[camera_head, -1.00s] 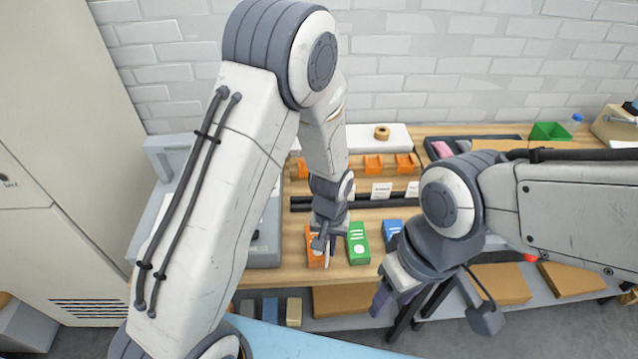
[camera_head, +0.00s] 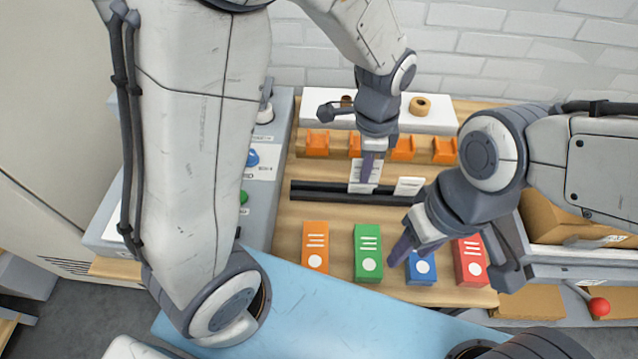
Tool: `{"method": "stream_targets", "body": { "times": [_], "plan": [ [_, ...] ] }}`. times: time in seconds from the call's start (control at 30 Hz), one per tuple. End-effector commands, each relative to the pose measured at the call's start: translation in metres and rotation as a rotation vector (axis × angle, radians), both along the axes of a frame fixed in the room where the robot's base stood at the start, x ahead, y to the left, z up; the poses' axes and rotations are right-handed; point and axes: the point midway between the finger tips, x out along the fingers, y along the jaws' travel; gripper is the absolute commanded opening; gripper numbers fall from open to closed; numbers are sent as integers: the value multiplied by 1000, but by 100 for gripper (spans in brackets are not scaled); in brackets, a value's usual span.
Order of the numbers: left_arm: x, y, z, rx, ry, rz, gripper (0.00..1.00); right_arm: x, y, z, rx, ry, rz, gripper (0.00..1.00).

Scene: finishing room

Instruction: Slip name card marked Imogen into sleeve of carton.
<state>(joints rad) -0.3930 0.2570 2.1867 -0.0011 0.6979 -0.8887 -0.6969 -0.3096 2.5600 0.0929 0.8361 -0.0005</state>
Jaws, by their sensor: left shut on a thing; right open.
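My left gripper (camera_head: 371,168) is over the black rail (camera_head: 325,190), shut on a white name card (camera_head: 359,187). The card's lower edge is at the rail; I cannot tell if it is still in the slot. A second white card (camera_head: 408,186) stands in the rail to its right. The writing on both is too small to read. Four-sided cartons stand in front of the rail: orange (camera_head: 315,246), green (camera_head: 368,249), blue (camera_head: 420,267) and red (camera_head: 470,260). Sleeves cannot be made out. My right gripper (camera_head: 402,250) is open beside the blue carton, partly covering it.
Orange holders (camera_head: 317,144) line a wooden strip behind the rail. Behind them is a white board (camera_head: 437,117) with a tape roll (camera_head: 420,106). A grey panel with coloured knobs (camera_head: 252,158) is at left, cardboard boxes (camera_head: 565,235) at right. Bare bench lies between rail and cartons.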

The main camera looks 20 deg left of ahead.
Motion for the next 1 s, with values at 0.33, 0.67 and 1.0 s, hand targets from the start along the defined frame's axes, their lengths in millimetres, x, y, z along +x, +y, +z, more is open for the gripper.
{"method": "stream_targets", "body": {
  "times": [0.33,0.67,1.0],
  "plan": [
    [6,73,-39,1,7,0,0,0,0,7,0,0,0,50],
    [13,117,-67,0,2,-6,0,0,0,11,0,0,0,50],
    [13,117,-107,0,3,-9,0,0,0,13,0,0,0,50]
  ]
}}
